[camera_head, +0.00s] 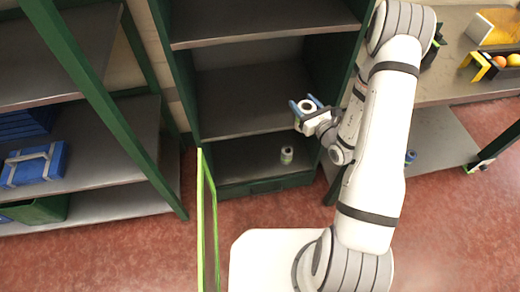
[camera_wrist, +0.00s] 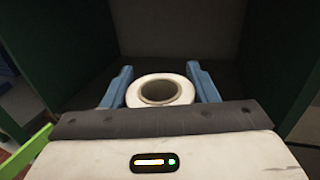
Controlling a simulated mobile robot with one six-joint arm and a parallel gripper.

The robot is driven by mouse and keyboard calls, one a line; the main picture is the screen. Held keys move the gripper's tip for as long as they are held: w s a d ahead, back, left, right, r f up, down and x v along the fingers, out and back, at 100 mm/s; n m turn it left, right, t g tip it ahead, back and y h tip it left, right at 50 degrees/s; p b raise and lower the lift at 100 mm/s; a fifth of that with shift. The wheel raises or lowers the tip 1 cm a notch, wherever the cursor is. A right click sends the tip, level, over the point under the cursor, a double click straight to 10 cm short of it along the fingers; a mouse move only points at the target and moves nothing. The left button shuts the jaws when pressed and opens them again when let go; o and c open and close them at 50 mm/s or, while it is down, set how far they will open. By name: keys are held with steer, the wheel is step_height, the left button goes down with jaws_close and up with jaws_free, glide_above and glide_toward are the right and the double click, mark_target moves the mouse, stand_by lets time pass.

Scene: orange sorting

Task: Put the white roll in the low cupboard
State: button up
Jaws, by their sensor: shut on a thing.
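The white roll (camera_head: 307,106) is held between the blue fingers of my gripper (camera_head: 306,104), in front of the open cupboard. In the wrist view the roll (camera_wrist: 160,91) sits upright between the two blue fingers (camera_wrist: 160,88), its round hole facing up. The dark green cupboard (camera_head: 258,187) has grey shelves and stands open. My gripper appears at about the height of the middle shelf (camera_head: 240,123). The exact gap to the shelf is hard to judge.
The open cupboard door (camera_head: 202,215), with a bright green edge, stands left of my arm. A rack with a blue case (camera_head: 33,165) is at the left. A bench (camera_head: 455,75) with a bin of oranges (camera_head: 505,62) is at the right. Red floor lies in front.

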step_height(320, 180, down, 27)
steer(key=w+a+b, duration=0.1)
steer(key=w+b, duration=0.1)
steer(key=b, duration=2.7)
steer(key=w+a+f+n+g+y+b, duration=0.3)
steer(key=w+a+f+y, duration=0.1)
steer(key=w+a+f, duration=0.95)
steer(key=shift+w+a+f+b, duration=0.4)
steer(key=shift+f+b, duration=0.4)
steer(key=shift+f, duration=0.7)
steer(key=shift+w+a+f+b, duration=0.4)
steer(key=shift+f+b, duration=0.4)
steer(key=shift+f, duration=0.65)
steer(key=shift+w+a+f+b, duration=0.25)
steer(key=shift+a+f+b, duration=0.4)
steer(key=shift+f, duration=0.85)
steer(key=shift+d, duration=0.15)
